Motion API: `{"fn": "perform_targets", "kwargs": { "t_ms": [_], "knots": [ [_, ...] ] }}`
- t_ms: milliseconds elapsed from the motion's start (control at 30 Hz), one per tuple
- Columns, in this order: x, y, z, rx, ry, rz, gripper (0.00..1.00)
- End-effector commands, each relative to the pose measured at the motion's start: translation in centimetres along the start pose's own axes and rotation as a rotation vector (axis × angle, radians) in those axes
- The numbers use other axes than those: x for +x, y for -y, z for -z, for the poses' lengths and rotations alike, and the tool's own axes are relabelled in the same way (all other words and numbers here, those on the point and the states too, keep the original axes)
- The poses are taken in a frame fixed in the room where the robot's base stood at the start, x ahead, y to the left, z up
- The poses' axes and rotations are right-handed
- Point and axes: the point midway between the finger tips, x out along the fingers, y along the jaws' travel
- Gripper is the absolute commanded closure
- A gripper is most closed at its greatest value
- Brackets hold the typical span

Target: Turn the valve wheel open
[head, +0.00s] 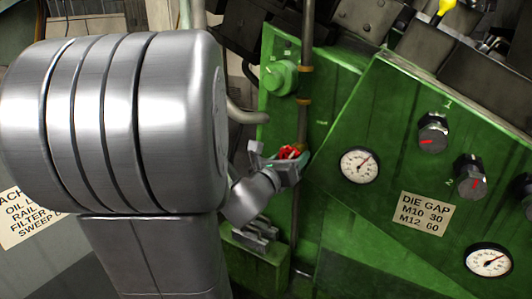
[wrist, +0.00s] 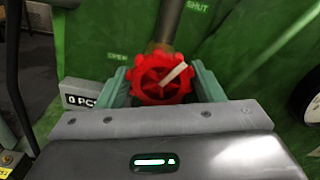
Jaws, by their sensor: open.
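The red valve wheel (wrist: 150,92) sits on a brown vertical pipe (wrist: 170,25) in front of the green panel. A pale bar on the wheel slants to the upper right. The panel reads OPEN (wrist: 117,57) at the wheel's upper left and SHUT (wrist: 197,5) at its upper right. My gripper (wrist: 163,84) is open, with one teal finger on each side of the wheel. I cannot tell whether the fingers touch it. In the head view, the wheel (head: 288,153) is small and partly hidden by my gripper (head: 291,156).
The green panel on the right holds gauges (head: 360,165), black knobs (head: 433,133) and a DIE GAP label (head: 425,213). A green round knob (head: 280,78) is above the wheel, left of the pipe. A grey bracket (head: 255,236) is below. My arm covers much of the left.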

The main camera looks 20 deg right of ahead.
Motion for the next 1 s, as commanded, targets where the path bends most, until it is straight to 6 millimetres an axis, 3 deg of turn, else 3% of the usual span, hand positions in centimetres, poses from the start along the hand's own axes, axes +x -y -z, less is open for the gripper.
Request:
{"fn": "perform_targets", "kwargs": {
  "t_ms": [333, 500, 1000],
  "knots": [
    [0.32, 0.01, 0.03, -0.001, 0.000, 0.000, 0.39],
    [0.30, 0.01, 0.02, -0.001, 0.000, 0.000, 0.71],
    [0.29, 0.02, 0.12, -0.124, 0.002, 0.002, 0.71]
  ]
}}
